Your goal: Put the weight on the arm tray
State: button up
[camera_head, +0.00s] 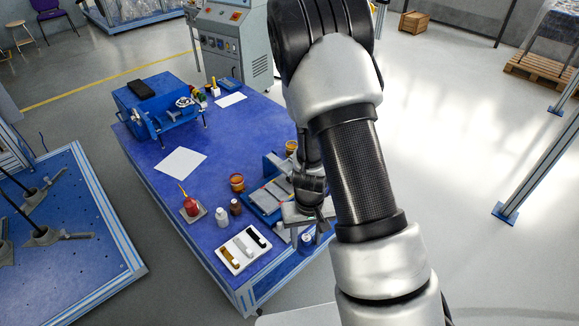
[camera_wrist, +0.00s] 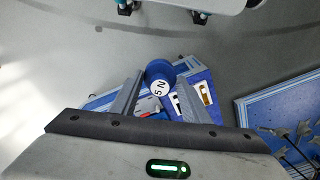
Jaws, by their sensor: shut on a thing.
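The weight is a blue cylinder with a round white label reading 5 N. In the wrist view the weight (camera_wrist: 159,72) sits between the tips of my gripper (camera_wrist: 160,90), which is shut on it. In the head view my gripper (camera_head: 304,222) is over the near right edge of the blue workbench, with the weight (camera_head: 307,240) below it, partly hidden. I cannot pick out the arm tray for certain in either view; my arm covers much of the middle of the head view.
A blue perforated platform (camera_head: 85,215) stands at left. Open floor lies at right, beside a blue-footed post (camera_head: 507,213).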

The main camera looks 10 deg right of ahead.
aim_at(288, 168)
jog(key=i+l+u, duration=0.15)
jog(key=l, duration=0.25)
jog(key=i+l+u, duration=0.15)
jog(key=l, duration=0.3)
jog(key=i+l+u, duration=0.1)
jog(key=l, duration=0.35)
jog(key=i+l+u, duration=0.15)
jog(key=l, duration=0.3)
jog(key=i+l+u, duration=0.55)
jog(key=i+l, duration=0.1)
jog(key=l, duration=0.1)
